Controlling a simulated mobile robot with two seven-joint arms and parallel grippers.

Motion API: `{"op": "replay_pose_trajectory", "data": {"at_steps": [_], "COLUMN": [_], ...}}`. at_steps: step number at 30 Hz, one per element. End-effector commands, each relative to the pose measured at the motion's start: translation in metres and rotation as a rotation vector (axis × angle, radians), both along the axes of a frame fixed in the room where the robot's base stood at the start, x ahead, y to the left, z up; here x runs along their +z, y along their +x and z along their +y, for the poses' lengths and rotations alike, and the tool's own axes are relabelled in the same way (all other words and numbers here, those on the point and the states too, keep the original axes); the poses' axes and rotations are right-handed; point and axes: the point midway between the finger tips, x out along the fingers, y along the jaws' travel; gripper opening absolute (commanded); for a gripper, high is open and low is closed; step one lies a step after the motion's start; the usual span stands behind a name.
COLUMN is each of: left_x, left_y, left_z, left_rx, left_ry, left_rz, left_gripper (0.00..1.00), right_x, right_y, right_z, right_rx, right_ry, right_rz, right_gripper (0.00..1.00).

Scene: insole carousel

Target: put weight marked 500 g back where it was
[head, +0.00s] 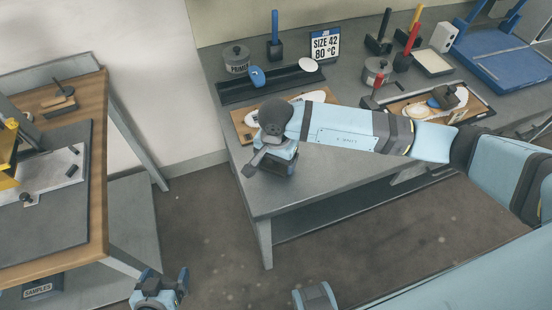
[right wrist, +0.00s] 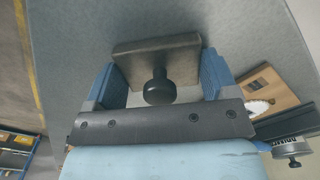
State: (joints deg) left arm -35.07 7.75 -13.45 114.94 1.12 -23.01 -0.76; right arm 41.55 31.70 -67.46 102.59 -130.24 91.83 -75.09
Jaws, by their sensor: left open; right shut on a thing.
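A dark flat block with a round knob (right wrist: 158,88), a weight by its shape, is between the blue fingers of my right gripper (right wrist: 160,72) in the right wrist view. The gripper is shut on it; no marking is readable. In the head view my right gripper (head: 277,163) is over the left part of the grey table (head: 300,190), its wrist hiding most of the weight. I cannot tell whether the weight touches the table. My left gripper (head: 161,288) is open and empty over the floor at the bottom.
A wooden board (head: 244,126) with a white insole is partly behind my right arm. Behind are a black tray (head: 235,92), a primer can (head: 237,61) and a sign (head: 324,44). Another board (head: 484,108) holds a dark knobbed block (head: 444,97). A wooden bench (head: 98,150) stands left.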

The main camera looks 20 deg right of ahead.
Motion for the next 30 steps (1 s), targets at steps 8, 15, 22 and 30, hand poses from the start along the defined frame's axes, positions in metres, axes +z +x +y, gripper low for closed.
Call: {"op": "replay_pose_trajectory", "data": {"at_steps": [8, 15, 22, 30], "left_x": [-0.001, 0.003, -0.004, -0.007], "left_y": [0.0, 0.001, 0.0, 0.0], "left_z": [0.0, 0.0, 0.0, 0.0], "left_rx": [0.001, 0.0, 0.002, 0.003], "left_ry": [0.0, -0.001, -0.002, -0.005], "left_rz": [0.006, -0.005, 0.004, 0.01], "left_gripper": [0.86, 0.86, 0.86, 0.86], "right_x": [-0.001, 0.011, 0.059, 0.108], "right_y": [0.0, 0.001, 0.001, 0.001], "right_z": [0.0, 0.0, 0.0, 0.0], "right_rx": [0.0, 0.0, 0.002, 0.001], "right_ry": [0.0, 0.0, 0.001, 0.001], "right_rz": [0.0, -0.003, -0.005, -0.002], "right_gripper": [1.0, 1.0, 1.0, 1.0]}}
